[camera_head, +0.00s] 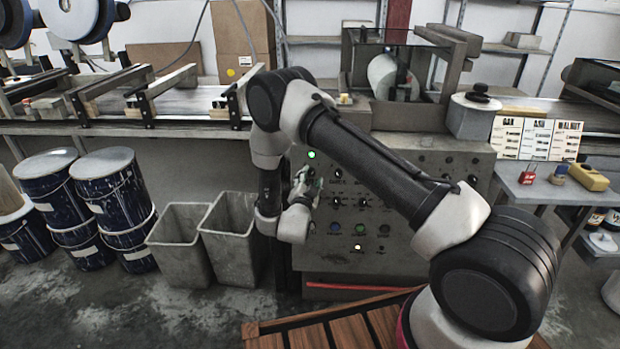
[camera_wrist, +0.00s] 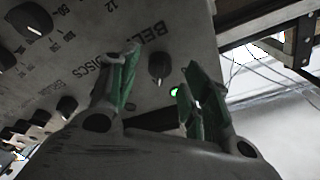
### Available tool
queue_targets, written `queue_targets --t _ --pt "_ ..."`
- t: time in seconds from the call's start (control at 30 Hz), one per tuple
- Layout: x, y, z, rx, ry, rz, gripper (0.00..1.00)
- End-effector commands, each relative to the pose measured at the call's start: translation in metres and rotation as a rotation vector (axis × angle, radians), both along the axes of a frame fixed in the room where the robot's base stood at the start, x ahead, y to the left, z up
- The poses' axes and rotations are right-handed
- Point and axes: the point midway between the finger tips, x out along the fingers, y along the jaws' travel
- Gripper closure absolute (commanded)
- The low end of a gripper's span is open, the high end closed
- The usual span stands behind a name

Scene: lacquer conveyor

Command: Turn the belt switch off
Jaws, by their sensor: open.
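The belt switch (camera_wrist: 159,66) is a dark rotary knob on the grey control panel (camera_wrist: 85,40), below the printed word "BELT" in the wrist view. A lit green lamp (camera_wrist: 175,92) is beside it; a green light also shows on the panel in the head view (camera_head: 311,155). My gripper (camera_wrist: 155,85) is open with green-padded fingers, and the knob appears between and beyond the fingertips. I cannot tell whether they touch it. In the head view my gripper (camera_head: 306,182) is at the panel's left side, and my arm hides the switch.
Two grey bins (camera_head: 182,240) and several dark blue drums (camera_head: 110,190) stand at left. The conveyor (camera_head: 190,104) runs above. A side table (camera_head: 560,200) is at right.

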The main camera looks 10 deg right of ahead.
Motion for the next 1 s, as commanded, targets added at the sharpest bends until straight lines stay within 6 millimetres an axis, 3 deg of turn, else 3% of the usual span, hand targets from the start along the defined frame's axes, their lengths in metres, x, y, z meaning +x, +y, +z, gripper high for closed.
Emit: queue_targets --t 0.13,0.43,0.7,1.0 --pt "0.0125 -0.0056 0.0 0.0 -0.001 -0.001 0.52" --pt "0.0153 -0.0063 -0.0002 -0.001 0.0 0.001 0.52" --pt "0.0151 -0.0063 -0.0001 0.0 0.002 0.001 0.98" --pt "0.0149 -0.0066 -0.0006 -0.026 0.01 0.006 0.98"
